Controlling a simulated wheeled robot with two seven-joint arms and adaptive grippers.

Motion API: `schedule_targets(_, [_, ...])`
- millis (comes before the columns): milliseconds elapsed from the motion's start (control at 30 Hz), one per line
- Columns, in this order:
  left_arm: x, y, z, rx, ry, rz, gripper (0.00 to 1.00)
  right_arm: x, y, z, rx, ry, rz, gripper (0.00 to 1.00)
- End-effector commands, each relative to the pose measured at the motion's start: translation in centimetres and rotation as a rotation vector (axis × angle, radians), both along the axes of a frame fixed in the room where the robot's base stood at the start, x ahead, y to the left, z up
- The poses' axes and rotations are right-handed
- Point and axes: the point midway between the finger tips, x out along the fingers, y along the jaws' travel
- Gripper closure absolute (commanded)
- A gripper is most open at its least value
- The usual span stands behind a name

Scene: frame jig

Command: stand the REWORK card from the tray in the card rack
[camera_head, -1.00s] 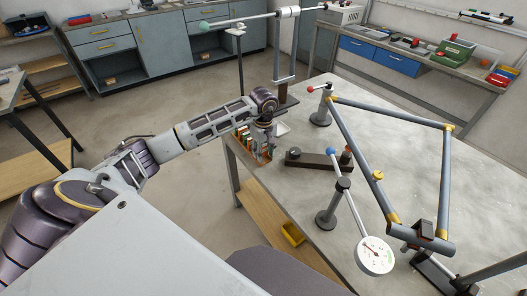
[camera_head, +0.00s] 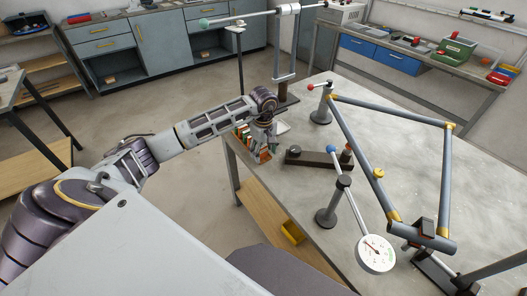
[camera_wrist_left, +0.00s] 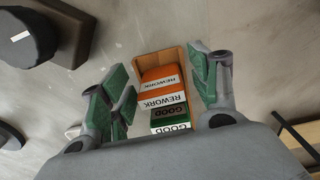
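My left gripper (camera_head: 263,132) is over the near left edge of the table in the head view. In the left wrist view its green-padded fingers (camera_wrist_left: 160,88) are spread wide, with nothing held between them. Below and between them is a wooden card holder (camera_wrist_left: 160,58) with orange REWORK cards (camera_wrist_left: 164,101) and green GOOD cards (camera_wrist_left: 170,127) in a row. The holder's cards also show in the head view (camera_head: 264,156), partly hidden by the gripper. A pale flat tray (camera_head: 283,127) lies just behind the gripper, partly hidden. My right gripper is not in view.
A dark bar with a knob (camera_head: 312,158) lies right of the cards. A dial gauge on a stand (camera_head: 375,253) and a large tube frame (camera_head: 390,111) occupy the table's middle and right. A tall post stand (camera_head: 284,88) rises behind the gripper.

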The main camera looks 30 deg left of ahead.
Motion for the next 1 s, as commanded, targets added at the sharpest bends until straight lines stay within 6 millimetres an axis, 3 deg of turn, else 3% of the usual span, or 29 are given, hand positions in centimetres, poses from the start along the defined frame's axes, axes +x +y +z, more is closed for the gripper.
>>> schedule_targets(267, [0.0, 0.0, 0.0, 0.0, 0.0, 0.0, 0.37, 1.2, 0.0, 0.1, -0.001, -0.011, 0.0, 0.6])
schedule_targets(467, [0.0, 0.0, 0.6, 0.001, -0.001, 0.0, 0.37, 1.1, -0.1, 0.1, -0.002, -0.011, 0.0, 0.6])
schedule_targets(1000, [0.1, 0.0, 7.3, 0.0, -0.003, 0.001, 0.37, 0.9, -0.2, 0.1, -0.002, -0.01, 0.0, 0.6])
